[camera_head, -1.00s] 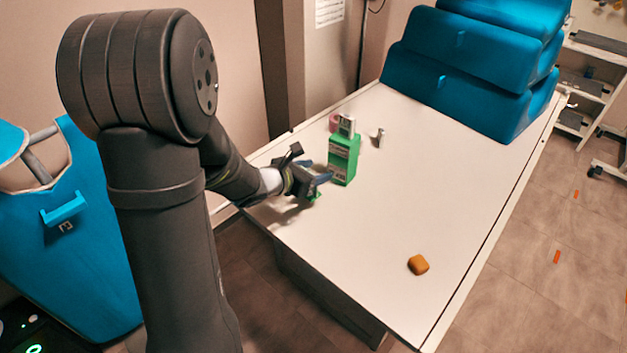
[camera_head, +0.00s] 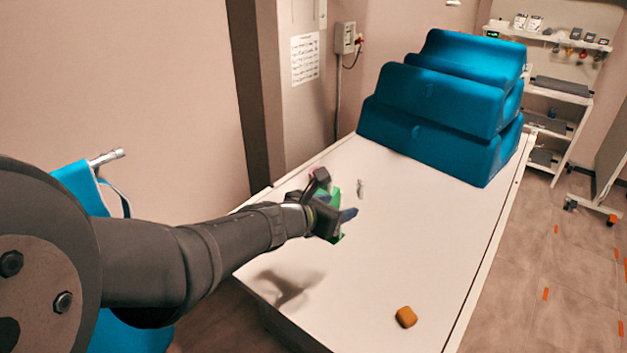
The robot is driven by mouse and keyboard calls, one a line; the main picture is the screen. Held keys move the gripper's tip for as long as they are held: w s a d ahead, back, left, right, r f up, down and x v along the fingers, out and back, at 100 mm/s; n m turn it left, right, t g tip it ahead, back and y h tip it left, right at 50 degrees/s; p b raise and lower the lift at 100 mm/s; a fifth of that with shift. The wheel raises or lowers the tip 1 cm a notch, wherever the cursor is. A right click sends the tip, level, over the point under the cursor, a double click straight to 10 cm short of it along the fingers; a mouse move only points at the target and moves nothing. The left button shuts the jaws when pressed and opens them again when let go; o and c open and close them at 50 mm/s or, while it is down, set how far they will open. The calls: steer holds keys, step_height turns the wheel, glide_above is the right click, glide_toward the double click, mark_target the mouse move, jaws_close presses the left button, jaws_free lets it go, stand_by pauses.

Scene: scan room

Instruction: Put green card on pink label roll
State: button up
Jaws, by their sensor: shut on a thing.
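My gripper (camera_head: 342,207) is raised over the far left part of the white table, its fingers pointing right. It is shut on the green card, which I cannot tell apart from the green box (camera_head: 338,238) behind the gripper. The gripper hides most of that box. The pink label roll (camera_head: 311,170) shows only as a sliver of pink behind the gripper, at the far left of the table. I cannot tell the gap between the gripper and the roll.
A small pale object (camera_head: 360,188) stands just right of the gripper. An orange-brown block (camera_head: 406,317) lies at the near right of the white table (camera_head: 400,245). Blue stacked cushions (camera_head: 440,110) fill the far end. The table's middle is clear.

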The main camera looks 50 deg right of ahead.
step_height(320, 180, up, 8)
steer(key=w+d+n+t+y, duration=0.1)
steer(key=w+d+n+t, duration=0.45)
steer(key=w+d, duration=2.45)
steer(key=shift+m+t, duration=0.25)
steer(key=shift+t, duration=0.1)
steer(key=f, duration=0.6)
steer(key=s+d+f, duration=0.1)
steer(key=f, duration=0.6)
steer(key=d+f, duration=0.1)
steer(key=f, duration=0.5)
steer(key=shift+s+f, duration=0.3)
steer(key=shift+f, duration=0.15)
steer(key=o, duration=1)
steer(key=shift+r, duration=0.2)
